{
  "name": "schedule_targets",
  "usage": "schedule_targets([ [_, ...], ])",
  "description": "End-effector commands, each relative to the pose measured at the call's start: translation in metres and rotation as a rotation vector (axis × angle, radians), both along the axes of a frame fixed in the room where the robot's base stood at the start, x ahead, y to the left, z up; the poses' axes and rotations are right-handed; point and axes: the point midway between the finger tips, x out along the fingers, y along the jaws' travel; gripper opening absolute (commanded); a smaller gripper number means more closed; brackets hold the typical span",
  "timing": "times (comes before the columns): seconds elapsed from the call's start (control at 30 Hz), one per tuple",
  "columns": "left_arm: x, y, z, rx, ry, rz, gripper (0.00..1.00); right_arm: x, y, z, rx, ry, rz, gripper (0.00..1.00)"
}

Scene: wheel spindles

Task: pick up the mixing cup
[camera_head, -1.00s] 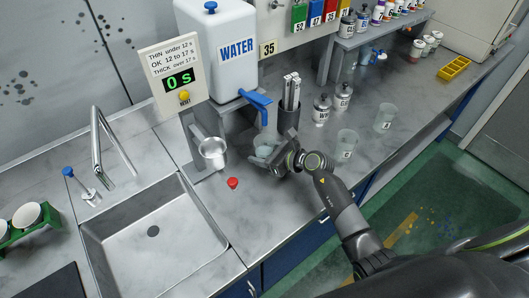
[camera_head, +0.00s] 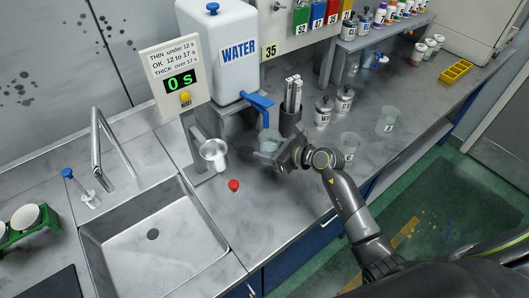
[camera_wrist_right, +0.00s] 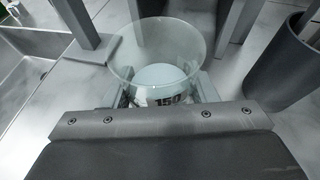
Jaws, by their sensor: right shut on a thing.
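The mixing cup is a clear, open-topped cup (camera_wrist_right: 155,45) with a pale bottom and a dark printed marking that seems to read 150. In the right wrist view it stands between the two fingers of my right gripper (camera_wrist_right: 160,88), which is shut on it. In the head view the cup (camera_head: 267,146) is partly hidden by my right gripper (camera_head: 280,154), in front of the water dispenser. I cannot tell whether its base touches the bench. My left gripper is not in view.
A dark holder with metal strips (camera_head: 289,122) stands close behind the cup. Clear cups (camera_head: 348,146) (camera_head: 387,120) stand to the right. The sink (camera_head: 150,245) is at left.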

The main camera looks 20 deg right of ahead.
Motion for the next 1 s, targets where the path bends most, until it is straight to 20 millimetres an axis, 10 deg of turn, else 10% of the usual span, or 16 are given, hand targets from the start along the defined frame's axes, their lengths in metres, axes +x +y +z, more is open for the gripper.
schedule_targets([
  [0.5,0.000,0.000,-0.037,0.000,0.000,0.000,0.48,-0.109,-0.080,-0.005,-0.008,0.004,0.002,0.26],
  [1.0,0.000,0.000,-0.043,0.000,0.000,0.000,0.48,-0.134,-0.098,-0.001,0.000,0.003,0.001,0.26],
])
